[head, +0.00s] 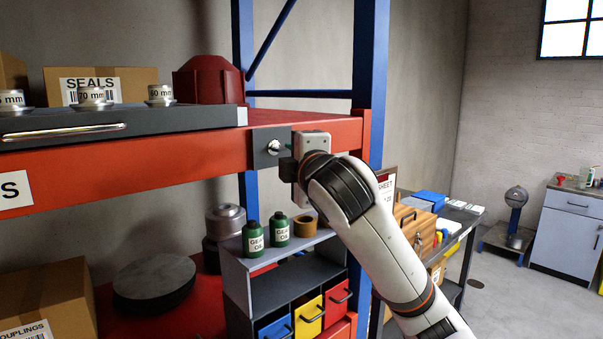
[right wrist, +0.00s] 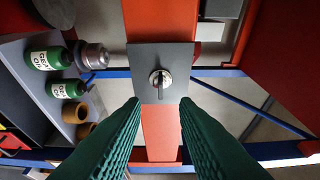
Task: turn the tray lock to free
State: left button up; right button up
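The tray lock is a round silver knob (head: 273,147) on a dark square plate (head: 265,160) fixed to the red shelf beam. My right gripper (head: 285,155) is just right of the plate, facing the knob. Its two green ribbed fingers (right wrist: 160,112) are apart with nothing between them, and the knob lies ahead of their tips. The grey tray (head: 130,122) with a silver handle (head: 64,132) sits on the beam at left. My left gripper is not in view.
Silver parts stand on the tray beside a SEALS box (head: 125,82). A blue rack post (head: 370,60) stands close behind my right wrist. Below are green oil bottles (head: 252,238) on a small grey shelf unit (head: 262,268). Open floor lies at right.

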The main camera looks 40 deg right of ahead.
jog(key=shift+b+v, duration=0.4)
jog(key=shift+v, duration=1.95)
